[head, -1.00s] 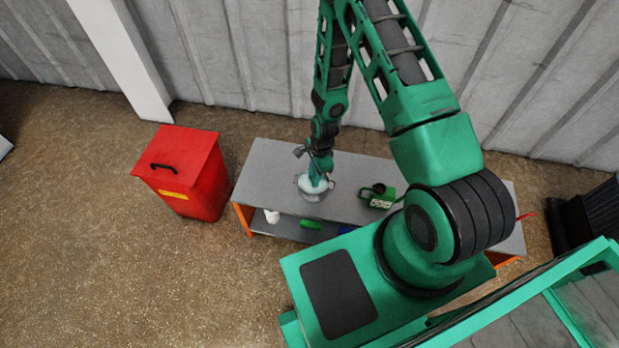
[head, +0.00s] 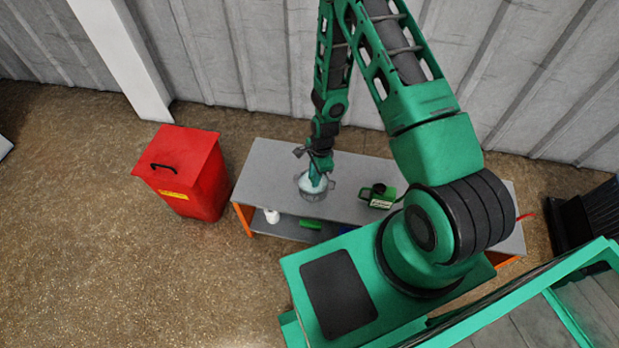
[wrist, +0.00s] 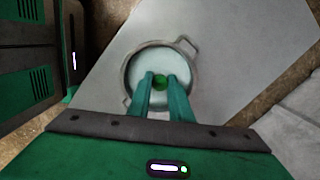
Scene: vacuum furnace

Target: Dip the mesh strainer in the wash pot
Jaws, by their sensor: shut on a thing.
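The wash pot (head: 304,193) is a round grey metal pot with side handles, standing on the left part of the bench. In the wrist view its rim (wrist: 127,76) surrounds a pale blue-white interior. My gripper (head: 317,183) points down over the pot's opening. In the wrist view its two fingers (wrist: 160,84) are shut on a small round green piece (wrist: 160,81), which seems to be the mesh strainer's handle end. The strainer's mesh is not clearly visible below the fingers, so I cannot tell how deep it sits.
The grey bench (head: 262,172) has orange legs and a lower shelf holding a white item (head: 271,216) and a green item (head: 310,224). A green-and-black device (head: 381,196) stands right of the pot. A red bin (head: 185,172) stands left of the bench. A corrugated wall is behind.

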